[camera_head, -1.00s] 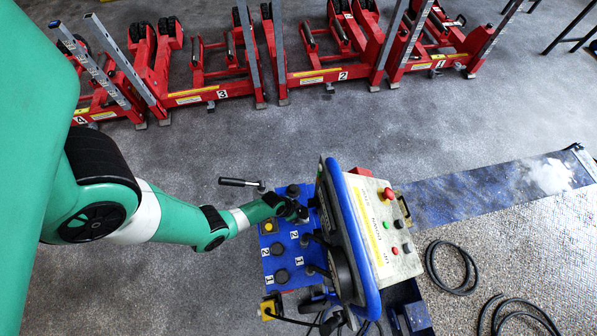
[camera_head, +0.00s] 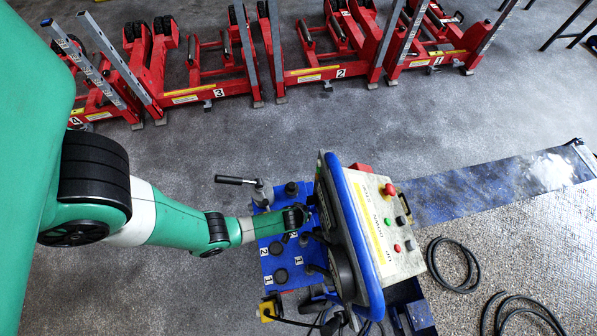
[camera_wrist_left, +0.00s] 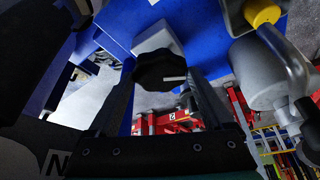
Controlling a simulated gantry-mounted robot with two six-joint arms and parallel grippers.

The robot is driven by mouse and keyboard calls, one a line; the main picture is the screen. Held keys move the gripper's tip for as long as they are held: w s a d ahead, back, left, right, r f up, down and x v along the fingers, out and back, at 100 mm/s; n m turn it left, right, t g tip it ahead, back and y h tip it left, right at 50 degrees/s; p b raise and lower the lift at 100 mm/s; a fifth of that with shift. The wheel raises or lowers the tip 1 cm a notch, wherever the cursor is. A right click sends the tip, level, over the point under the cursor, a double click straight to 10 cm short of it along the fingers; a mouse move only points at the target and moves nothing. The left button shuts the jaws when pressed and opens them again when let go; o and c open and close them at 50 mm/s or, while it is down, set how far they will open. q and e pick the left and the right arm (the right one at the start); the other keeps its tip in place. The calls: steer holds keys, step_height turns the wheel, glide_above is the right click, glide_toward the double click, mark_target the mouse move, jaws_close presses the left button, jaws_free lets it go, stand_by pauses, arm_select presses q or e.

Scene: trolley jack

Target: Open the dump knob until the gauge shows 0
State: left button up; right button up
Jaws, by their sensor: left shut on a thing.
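A black lobed knob (camera_wrist_left: 160,70) with a white mark sits between the two fingers of my left gripper (camera_wrist_left: 165,84) in the left wrist view, in front of a blue surface. My left gripper is shut on it. In the head view, my left gripper (camera_head: 298,216) is over the upper part of the blue panel (camera_head: 270,262), and its hand hides most of the knob. Two round dark gauge-like housings stand on the console (camera_head: 362,225) right of the panel. Their faces are turned away, so I cannot read them. My right gripper is in neither view.
A black-handled lever (camera_head: 235,180) sticks out left of the panel top. Black knobs (camera_head: 279,275) sit lower on the panel. Red numbered jacks (camera_head: 315,76) line the back. Cables (camera_head: 455,265) lie at right. The grey floor between is clear.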

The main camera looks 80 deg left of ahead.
arm_select(q)
steer(key=shift+n+g, duration=0.3)
steer(key=shift+n, duration=0.6)
steer(key=o, duration=1.1)
steer(key=shift+o, duration=0.2)
steer(key=p+v, duration=1.1)
steer(key=shift+d+r+p, duration=0.25)
steer(key=shift+d+p, duration=0.05)
steer(key=shift+p, duration=0.1)
